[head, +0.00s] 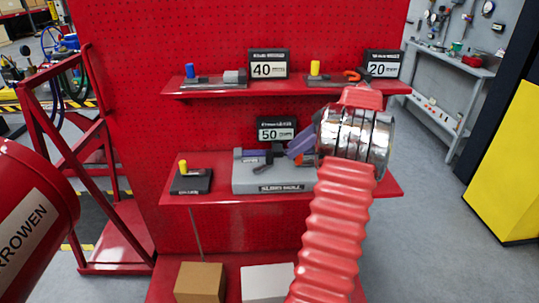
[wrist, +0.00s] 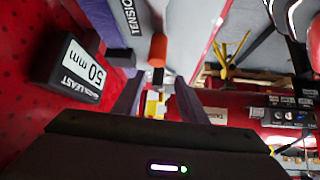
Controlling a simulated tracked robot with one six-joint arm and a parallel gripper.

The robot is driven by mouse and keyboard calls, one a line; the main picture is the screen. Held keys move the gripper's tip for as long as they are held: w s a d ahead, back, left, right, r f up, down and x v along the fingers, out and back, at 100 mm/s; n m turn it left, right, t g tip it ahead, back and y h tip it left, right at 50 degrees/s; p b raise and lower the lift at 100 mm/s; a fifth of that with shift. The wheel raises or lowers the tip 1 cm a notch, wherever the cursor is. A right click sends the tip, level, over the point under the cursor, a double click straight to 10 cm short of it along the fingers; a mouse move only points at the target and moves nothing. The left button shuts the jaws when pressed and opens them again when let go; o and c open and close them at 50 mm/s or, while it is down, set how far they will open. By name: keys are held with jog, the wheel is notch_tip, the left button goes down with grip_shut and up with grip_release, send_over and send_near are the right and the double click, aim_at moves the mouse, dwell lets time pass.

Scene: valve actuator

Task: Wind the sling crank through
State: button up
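A grey fixture (head: 272,182) with a dark name plate sits on the lower shelf of the red board, with purple and dark parts on top. In the wrist view, a grey body (wrist: 186,35) labelled "TENSION" carries an orange knob (wrist: 158,50) on a short dark stem, which looks like the crank handle. My gripper (wrist: 157,100) has its two purple fingers apart, with the knob ahead of the gap and nothing clearly held. In the head view, my wrist rings hide most of the gripper, and a purple finger shows beside the fixture's right end. Contact cannot be told.
A "50 mm" sign (wrist: 84,72) stands close to the gripper; it also shows in the head view (head: 277,134). A small block with a yellow knob (head: 190,180) is at left. The upper shelf (head: 265,92) overhangs. A red barrel (head: 30,215) stands near left.

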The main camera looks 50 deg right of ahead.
aim_at(271, 153)
jog(key=w+a, duration=0.2)
jog(key=w, duration=0.1)
jog(key=w+a, duration=0.1)
jog(key=shift+w, duration=0.3)
jog(key=x, duration=0.3)
jog(key=shift+w+f, duration=0.15)
jog(key=shift+f, duration=0.1)
jog(key=shift+w+a+f, duration=0.3)
jog(key=shift+w+f, duration=0.05)
jog(key=shift+f, duration=0.15)
jog(key=shift+c, duration=0.2)
grip_shut()
